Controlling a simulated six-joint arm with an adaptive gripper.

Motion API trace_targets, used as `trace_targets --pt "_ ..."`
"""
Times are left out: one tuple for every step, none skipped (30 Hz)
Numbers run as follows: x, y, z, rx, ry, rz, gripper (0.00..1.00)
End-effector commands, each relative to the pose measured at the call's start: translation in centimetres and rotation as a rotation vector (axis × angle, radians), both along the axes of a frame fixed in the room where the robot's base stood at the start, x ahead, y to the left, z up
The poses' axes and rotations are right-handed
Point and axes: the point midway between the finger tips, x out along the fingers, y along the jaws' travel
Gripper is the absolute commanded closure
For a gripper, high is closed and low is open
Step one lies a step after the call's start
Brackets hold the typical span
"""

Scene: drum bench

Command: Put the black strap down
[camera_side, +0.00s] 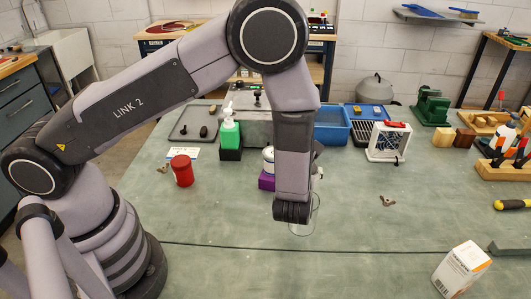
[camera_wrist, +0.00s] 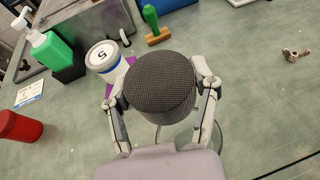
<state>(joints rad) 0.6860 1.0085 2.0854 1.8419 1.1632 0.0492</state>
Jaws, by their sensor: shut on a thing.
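The black strap (camera_wrist: 158,84) shows in the wrist view as a thick, dark round piece with a woven texture. My gripper (camera_wrist: 160,92) has one finger on each side of it and is shut on it. A clear glass (camera_wrist: 177,136) shows below the strap's near edge, partly hidden by it; I cannot tell whether they touch. The glass also shows in the side view (camera_side: 304,230), beside my wrist. In the side view my arm hides most of the gripper and the strap.
A white-orange box (camera_side: 461,268) stands front right. The green bench (camera_side: 370,230) is mostly clear between.

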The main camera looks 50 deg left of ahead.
Motion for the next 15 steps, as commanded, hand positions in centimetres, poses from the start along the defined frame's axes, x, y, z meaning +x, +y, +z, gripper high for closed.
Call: trace_targets --pt "0.8 -0.3 -0.1 -0.001 -0.003 -0.003 0.76" --pt "1.3 -0.5 -0.3 -0.001 -0.003 -0.004 0.76" --pt "2.1 -0.7 -0.6 0.000 -0.004 -0.006 0.76" --pt "2.7 -0.9 -0.9 0.001 -0.003 -0.005 0.76" --pt "3.4 -1.1 -1.2 0.001 -0.004 -0.005 0.76" --pt "4.5 -1.4 -1.8 0.000 -0.005 -0.004 0.76" --pt "5.2 -1.7 -2.1 -0.001 -0.004 -0.004 0.76" --pt "5.9 -1.9 -2.5 0.000 -0.004 -0.005 0.76" --pt "6.9 -2.2 -2.9 0.001 -0.004 -0.005 0.76" --pt "7.7 -2.4 -3.3 0.000 -0.005 -0.003 0.76" --pt "8.4 -2.6 -3.6 0.000 -0.004 -0.003 0.76" --pt "9.2 -2.9 -4.2 0.001 -0.002 -0.004 0.76" --pt "9.6 -3.0 -5.1 0.002 0.000 -0.005 0.76" --pt "10.1 -3.2 -5.7 0.003 0.000 -0.005 0.76" --pt "10.7 -3.4 -6.5 0.002 -0.001 -0.005 0.76"
